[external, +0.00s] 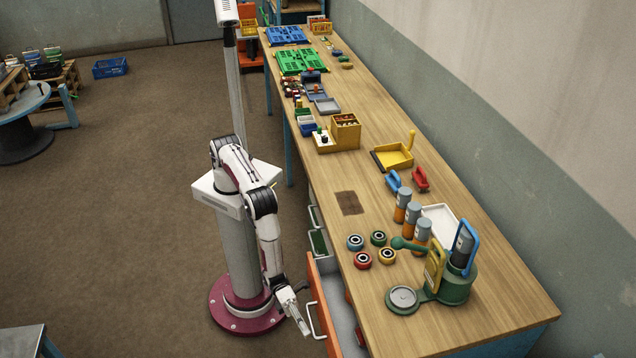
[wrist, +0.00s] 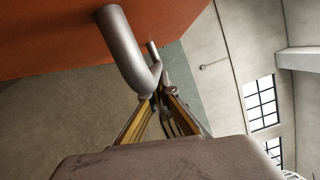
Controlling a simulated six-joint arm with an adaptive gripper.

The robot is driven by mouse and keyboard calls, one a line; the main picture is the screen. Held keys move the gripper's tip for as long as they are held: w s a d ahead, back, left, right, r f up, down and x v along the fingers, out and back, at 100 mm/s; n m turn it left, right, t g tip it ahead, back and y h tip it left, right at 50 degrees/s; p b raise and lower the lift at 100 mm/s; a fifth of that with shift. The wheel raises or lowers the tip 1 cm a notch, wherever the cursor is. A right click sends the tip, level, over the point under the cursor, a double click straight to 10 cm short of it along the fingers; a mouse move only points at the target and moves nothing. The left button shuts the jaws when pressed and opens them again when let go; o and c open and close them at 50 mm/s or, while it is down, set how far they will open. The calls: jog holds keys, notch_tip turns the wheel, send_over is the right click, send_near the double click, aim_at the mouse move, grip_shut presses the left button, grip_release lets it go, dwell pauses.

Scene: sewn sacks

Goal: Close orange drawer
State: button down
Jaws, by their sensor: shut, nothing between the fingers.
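The orange drawer (external: 315,298) stands pulled out from the near end of the workbench, and its grey interior shows. Its front panel (wrist: 130,30) fills the top left of the wrist view. Its grey bar handle (external: 312,322) is on the outer face; it also shows in the wrist view (wrist: 128,50). My gripper (external: 304,330) is low beside the drawer front, at the handle. In the wrist view my fingertips (wrist: 163,95) come together just below the handle's bend, with nothing held. I cannot tell whether they touch the handle.
A green drawer (external: 318,243) shows beyond the orange one, partly out. The bench top (external: 450,240) above holds several coloured wheels, cylinders and a green stand (external: 455,285). Open brown floor (external: 130,220) lies left of my arm.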

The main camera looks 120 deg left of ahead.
aim_at(320, 316)
jog(key=w+a, duration=0.8)
jog(key=shift+w+a, duration=0.1)
jog(key=shift+a, duration=0.05)
jog(key=shift+w+a, duration=0.2)
jog(key=shift+w, duration=0.05)
jog(key=shift+w+a+r, duration=0.1)
jog(key=shift+a, duration=0.05)
jog(key=s+d, duration=0.1)
jog(key=s+d+f, duration=0.1)
jog(key=s+d, duration=0.1)
jog(key=shift+s+d, duration=0.1)
jog(key=shift+s, duration=0.2)
jog(key=shift+v, duration=4.85)
jog(key=shift+d, duration=0.1)
